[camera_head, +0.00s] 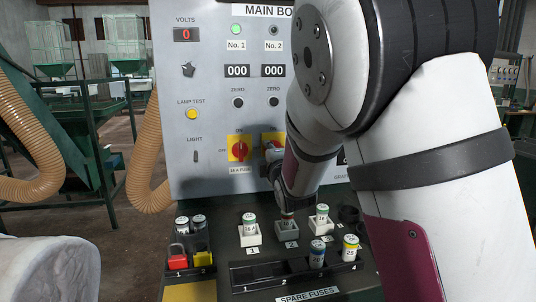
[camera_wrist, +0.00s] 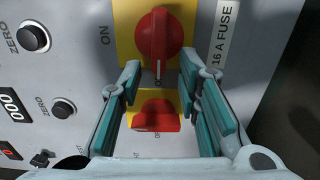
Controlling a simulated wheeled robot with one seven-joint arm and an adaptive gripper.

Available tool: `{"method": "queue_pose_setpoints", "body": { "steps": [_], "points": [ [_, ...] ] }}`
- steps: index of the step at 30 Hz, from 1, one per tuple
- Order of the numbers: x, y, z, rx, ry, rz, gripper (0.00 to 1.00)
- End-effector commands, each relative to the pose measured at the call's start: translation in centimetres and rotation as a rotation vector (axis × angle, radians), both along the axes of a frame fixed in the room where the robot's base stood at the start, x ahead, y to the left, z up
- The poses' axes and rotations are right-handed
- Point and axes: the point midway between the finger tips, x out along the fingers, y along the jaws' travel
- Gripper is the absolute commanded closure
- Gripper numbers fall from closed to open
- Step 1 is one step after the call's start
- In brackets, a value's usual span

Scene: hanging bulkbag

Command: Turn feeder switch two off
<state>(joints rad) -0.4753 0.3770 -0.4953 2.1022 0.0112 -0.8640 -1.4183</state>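Feeder switch two is a red rotary knob on a yellow plate (camera_head: 273,136), partly hidden by my gripper in the head view. In the wrist view its knob (camera_wrist: 158,33) lies across the ON direction, with its white mark pointing down the picture, towards the neighbouring switch. In the head view this matches the OFF side. Lamp No. 2 (camera_head: 273,31) is dark. My gripper (camera_wrist: 160,72) is open, its teal-padded fingers either side of the knob's lower end; contact cannot be told. Switch one (camera_head: 239,149) stands upright towards ON; lamp No. 1 (camera_head: 236,30) is lit green.
ZERO buttons and counters sit above the switches on the grey panel (camera_head: 210,100). Below, a shelf holds fuses in holders (camera_head: 249,234) and red and yellow padlocks (camera_head: 178,257). A ribbed hose (camera_head: 145,165) hangs left of the panel.

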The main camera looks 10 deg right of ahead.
Motion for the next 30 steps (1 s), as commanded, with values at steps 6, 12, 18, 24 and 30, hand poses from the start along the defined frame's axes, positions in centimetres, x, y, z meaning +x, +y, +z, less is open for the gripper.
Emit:
{"method": "queue_pose_setpoints", "body": {
  "steps": [6, 12, 18, 24, 30],
  "points": [
    [-0.9, 0.0, 0.1, 0.002, -0.001, 0.0, 0.69],
    [-4.4, 0.0, 0.1, 0.004, -0.001, 0.0, 0.69],
    [-8.5, 0.0, 0.1, 0.003, -0.001, 0.0, 0.69],
    [-11.1, 0.0, 0.1, 0.002, -0.001, 0.001, 0.69],
    [-12.0, 0.0, 0.0, 0.0, 0.0, 0.001, 0.69]
  ]
}}
